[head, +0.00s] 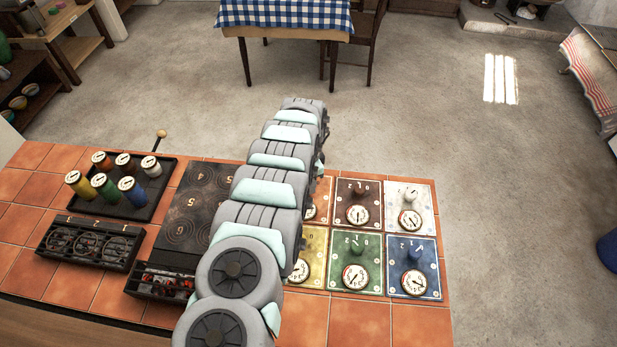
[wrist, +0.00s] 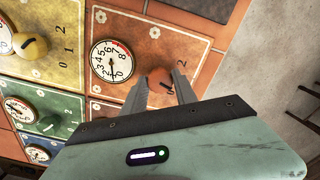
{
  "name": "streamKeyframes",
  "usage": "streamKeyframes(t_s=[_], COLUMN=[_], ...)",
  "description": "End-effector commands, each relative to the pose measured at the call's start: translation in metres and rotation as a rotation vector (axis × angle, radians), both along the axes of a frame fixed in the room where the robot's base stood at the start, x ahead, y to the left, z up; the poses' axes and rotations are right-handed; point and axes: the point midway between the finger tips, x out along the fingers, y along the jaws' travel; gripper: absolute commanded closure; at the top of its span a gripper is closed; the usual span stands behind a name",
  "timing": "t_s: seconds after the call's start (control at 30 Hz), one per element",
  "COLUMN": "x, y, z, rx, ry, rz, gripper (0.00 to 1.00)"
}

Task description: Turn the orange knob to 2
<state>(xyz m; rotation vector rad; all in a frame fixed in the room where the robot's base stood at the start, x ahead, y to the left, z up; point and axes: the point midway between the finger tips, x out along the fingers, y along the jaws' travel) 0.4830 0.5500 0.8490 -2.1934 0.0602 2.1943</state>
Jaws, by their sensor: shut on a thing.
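The orange knob (wrist: 161,82) stands on the orange panel (wrist: 140,35) in the wrist view. My gripper (wrist: 161,80) is shut on it, with one finger on each side. A printed 2 shows on the panel beyond the knob; the knob's pointer mark is too small to read. The panel's round white dial (wrist: 112,61) has a dark needle pointing down in the picture, near its 0. In the head view only a strip of the orange panel (head: 323,194) shows beside my arm; the knob and my gripper are hidden there.
The yellow panel (wrist: 40,60) with its knob (wrist: 33,47) and the green panel (wrist: 45,105) lie close by. The brown (head: 374,190), white (head: 424,195) and blue (head: 428,256) panels stand right. A black rack (head: 152,205) of coloured cylinders is left.

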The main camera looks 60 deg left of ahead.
Motion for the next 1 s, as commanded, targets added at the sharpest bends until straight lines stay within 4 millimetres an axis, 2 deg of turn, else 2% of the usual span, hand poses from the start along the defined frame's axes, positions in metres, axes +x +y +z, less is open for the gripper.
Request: streamKeyframes(t_s=[0.7, 1.0], x=[0.0001, 0.001], y=[-0.0003, 0.0001], z=[-0.004, -0.0029], rx=[0.001, 0.001], ry=[0.001, -0.002], rz=[0.677, 0.907], gripper=[1.0, 1.0])
